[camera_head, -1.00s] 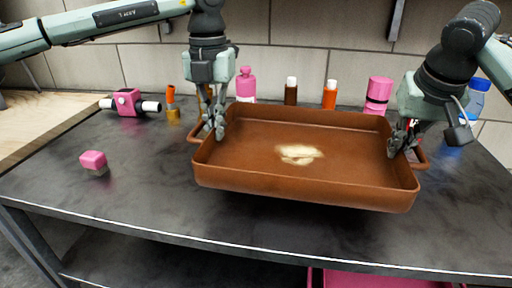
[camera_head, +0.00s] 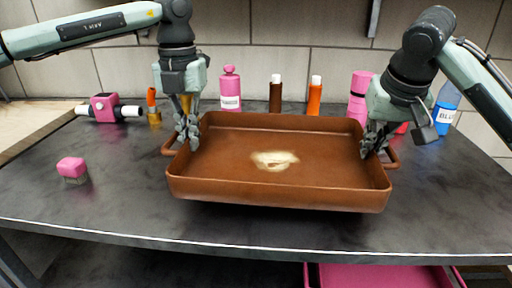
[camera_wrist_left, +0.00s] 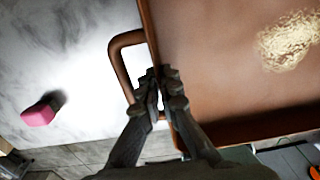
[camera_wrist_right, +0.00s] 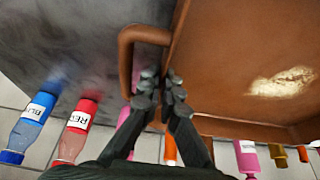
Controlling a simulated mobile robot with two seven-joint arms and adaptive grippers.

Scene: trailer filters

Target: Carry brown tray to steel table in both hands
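The brown tray (camera_head: 230,185) is a wide, shallow rectangular pan with a loop handle at each end. It is over the dark metal-looking table (camera_head: 120,205), with a dark shadow beneath; whether it touches the top is hard to tell. A pale yellowish patch (camera_head: 274,160) shows on its floor. My left gripper (camera_head: 187,140) is at its left end, its fingers closed across the end wall beside the handle (camera_wrist_left: 122,62). My right gripper (camera_head: 373,145) is likewise closed across the right end wall beside the other handle (camera_wrist_right: 130,55). The fingertip contact is partly hidden.
Behind the tray stand a pink bottle (camera_head: 230,90), a brown bottle (camera_head: 275,95), an orange bottle (camera_head: 314,97) and a blue bottle (camera_head: 446,105). A pink block (camera_head: 71,167) and a pink valve-like part (camera_head: 104,107) lie left. A pink bin (camera_head: 385,277) is below.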

